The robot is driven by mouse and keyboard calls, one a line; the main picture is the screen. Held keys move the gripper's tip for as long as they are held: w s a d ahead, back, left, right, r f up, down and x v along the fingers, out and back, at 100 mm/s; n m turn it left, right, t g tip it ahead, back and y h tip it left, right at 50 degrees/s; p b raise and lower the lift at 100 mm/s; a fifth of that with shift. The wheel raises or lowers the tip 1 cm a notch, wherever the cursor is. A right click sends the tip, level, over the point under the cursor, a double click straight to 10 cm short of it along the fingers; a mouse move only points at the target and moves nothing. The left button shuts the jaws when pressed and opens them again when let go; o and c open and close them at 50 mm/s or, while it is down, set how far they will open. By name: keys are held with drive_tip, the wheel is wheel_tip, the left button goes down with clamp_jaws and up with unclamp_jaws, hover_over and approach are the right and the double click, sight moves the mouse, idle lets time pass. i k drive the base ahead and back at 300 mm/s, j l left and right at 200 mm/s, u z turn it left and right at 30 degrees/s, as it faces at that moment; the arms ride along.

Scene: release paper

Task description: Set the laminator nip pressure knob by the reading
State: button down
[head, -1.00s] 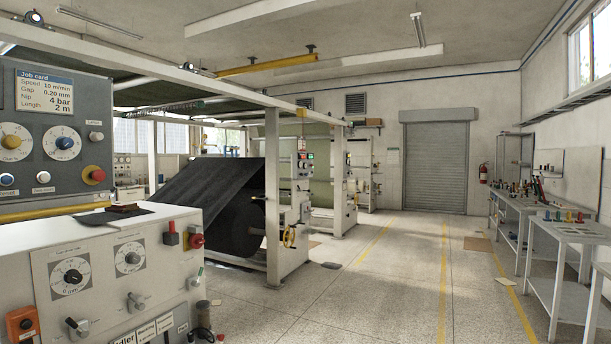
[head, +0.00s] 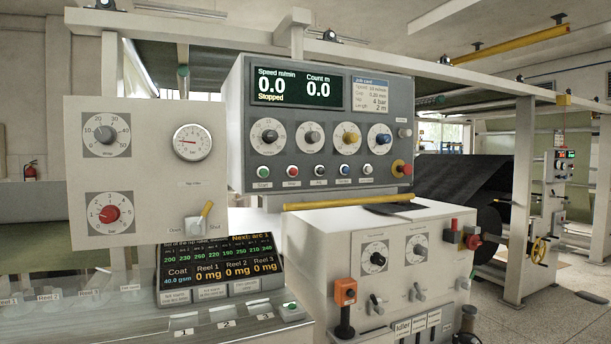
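My gripper is not in view. A light panel at the left carries a red knob (head: 110,213) on a square numbered scale; its caption is too small to read surely. Above it is a grey knob (head: 106,134) on a scale up to about 50. To their right is a round dial gauge (head: 192,142) with a red needle; its exact reading is too small to tell. Below the gauge a yellow-tipped lever (head: 206,210) stands between the words Open and Shut. The job card (head: 370,95) on the grey console reads Nip 4 bar, Length 2 m.
The grey console (head: 240,150) shows 0.0 speed, 0.0 count and Stopped, above several knobs and buttons. A sloped screen (head: 218,268) shows reel readings of 0 mg. A white cabinet (head: 320,250) with dials and an orange switch box stands at the right. Open floor shows far right.

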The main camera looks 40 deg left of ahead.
sight(109, 214)
drive_tip(key=u, duration=2)
drive_tip(key=j, duration=0.1)
